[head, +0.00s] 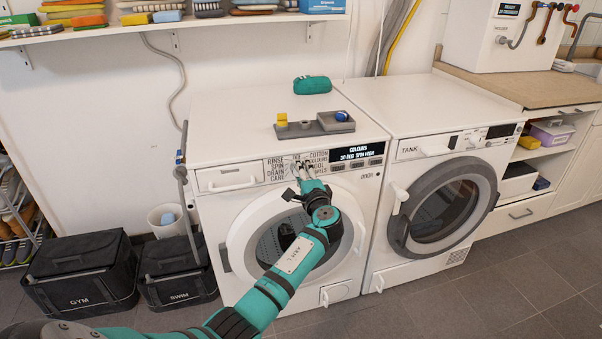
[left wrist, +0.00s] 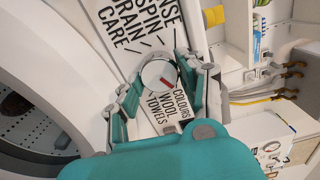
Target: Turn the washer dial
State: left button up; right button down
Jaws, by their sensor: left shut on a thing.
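The washer dial (left wrist: 157,74) is a round pale knob with a red pointer mark, set in the panel of the left washer (head: 220,208). In the left wrist view the mark points towards the "COLOURS" label. My left gripper (head: 302,171) is shut on the dial, one finger on each side of it. In the head view the fingers largely hide the dial. The washer display (head: 357,151) reads "COLOURS 30 DEG SPIN HIGH". My right gripper is not in view.
A grey tray (head: 325,127) with a yellow block and a blue item sits on the washer top, with a teal pouch (head: 312,84) behind. A second machine (head: 440,190) stands to the right. Black GYM (head: 83,275) and SWIM (head: 178,275) bins stand on the floor at left.

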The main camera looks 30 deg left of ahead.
pick_arm(q)
jog(key=shift+f, duration=0.1)
jog(key=o, duration=1.2)
jog(key=shift+d, duration=0.1)
jog(key=v, duration=1.2)
